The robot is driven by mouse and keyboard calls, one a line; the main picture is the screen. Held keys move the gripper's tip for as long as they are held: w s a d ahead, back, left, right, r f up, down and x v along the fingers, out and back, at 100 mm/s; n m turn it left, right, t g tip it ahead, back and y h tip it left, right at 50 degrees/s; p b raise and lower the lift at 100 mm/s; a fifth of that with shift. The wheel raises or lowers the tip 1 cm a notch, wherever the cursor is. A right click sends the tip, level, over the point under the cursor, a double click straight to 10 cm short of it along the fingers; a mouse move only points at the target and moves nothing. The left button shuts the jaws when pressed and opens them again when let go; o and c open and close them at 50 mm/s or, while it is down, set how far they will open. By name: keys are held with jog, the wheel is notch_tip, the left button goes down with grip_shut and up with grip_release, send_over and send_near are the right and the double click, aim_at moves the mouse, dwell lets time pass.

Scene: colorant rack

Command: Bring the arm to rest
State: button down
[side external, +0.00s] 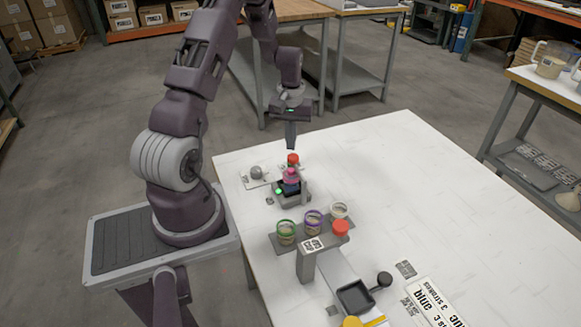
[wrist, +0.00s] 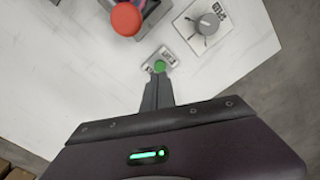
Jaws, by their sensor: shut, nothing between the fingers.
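My gripper (side external: 291,147) is shut and empty. In the side external view it hangs above the far left part of the white table (side external: 440,185), fingers pointing down. In the wrist view the closed fingers (wrist: 158,82) point at a small green disc (wrist: 160,66) on a marked plate. A red round top (wrist: 126,19) shows at the upper edge of the wrist view.
A dark device with a pink-topped item (side external: 291,175) stands near the gripper. A grey rack (side external: 290,240) holds several jars with coloured rims, and a red lid (side external: 340,228) is at its right. A black tray (side external: 355,297) lies in front. The table's right side is clear.

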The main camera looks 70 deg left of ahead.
jog(key=s+d+r+m+t+y, duration=0.2)
jog(key=d+r+m, duration=0.5)
jog(key=d+r, duration=1.3)
jog(key=s+d+r+m+t+h, duration=0.1)
jog(key=s+d+r+m, duration=0.1)
jog(key=s+d, duration=0.3)
jog(key=s+d+r+m+t+h, duration=0.1)
jog(key=s+d+r+m+t, duration=0.1)
jog(key=s, duration=0.7)
jog(key=d+r+m, duration=0.1)
jog(key=d, duration=0.1)
jog(key=shift+d+r+t, duration=0.3)
jog(key=shift+d, duration=0.05)
jog(key=shift+w, duration=0.1)
dwell(1.8)
